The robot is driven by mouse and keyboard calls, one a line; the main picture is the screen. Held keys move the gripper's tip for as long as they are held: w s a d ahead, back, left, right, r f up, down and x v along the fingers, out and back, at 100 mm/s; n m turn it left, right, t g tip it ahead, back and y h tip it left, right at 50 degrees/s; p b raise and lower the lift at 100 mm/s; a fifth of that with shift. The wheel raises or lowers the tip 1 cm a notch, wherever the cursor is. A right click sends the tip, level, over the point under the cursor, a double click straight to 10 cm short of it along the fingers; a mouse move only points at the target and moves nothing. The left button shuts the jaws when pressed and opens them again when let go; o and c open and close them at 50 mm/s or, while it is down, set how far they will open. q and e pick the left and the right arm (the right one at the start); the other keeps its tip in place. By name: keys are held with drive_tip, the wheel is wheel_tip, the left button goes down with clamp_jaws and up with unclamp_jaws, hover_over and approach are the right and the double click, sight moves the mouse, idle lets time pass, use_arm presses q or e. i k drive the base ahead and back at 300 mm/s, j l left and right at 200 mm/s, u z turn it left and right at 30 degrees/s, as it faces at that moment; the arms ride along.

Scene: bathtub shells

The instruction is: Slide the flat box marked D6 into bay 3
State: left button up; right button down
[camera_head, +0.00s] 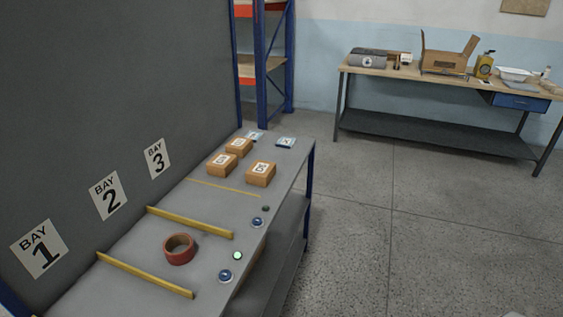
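The bay 3 sign (157,159) is on the dark wall along the left of a grey shelf top (200,203). The strip beside it, between a raised yellow bar (190,222) and a thin yellow line (222,187), looks empty. Beyond the line lie brown boxes with white labels: one at left (221,164), one at right (261,174) and one behind (239,146). Two flatter bluish-white boxes lie at the far end, one at left (254,135) and one at right (286,142). I cannot read D6 on any label. Neither gripper is in view.
A red tape roll (179,249) lies between the two raised bars, beside the bay 2 sign (108,196). A nearer yellow bar (145,275) adjoins bay 1. Round buttons and a green light (237,255) line the front edge. A workbench (420,73) stands far right; open floor lies between.

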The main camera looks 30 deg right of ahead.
sight(262, 172)
drive_tip(key=l+u, duration=0.35)
drive_tip(key=l, duration=1.25)
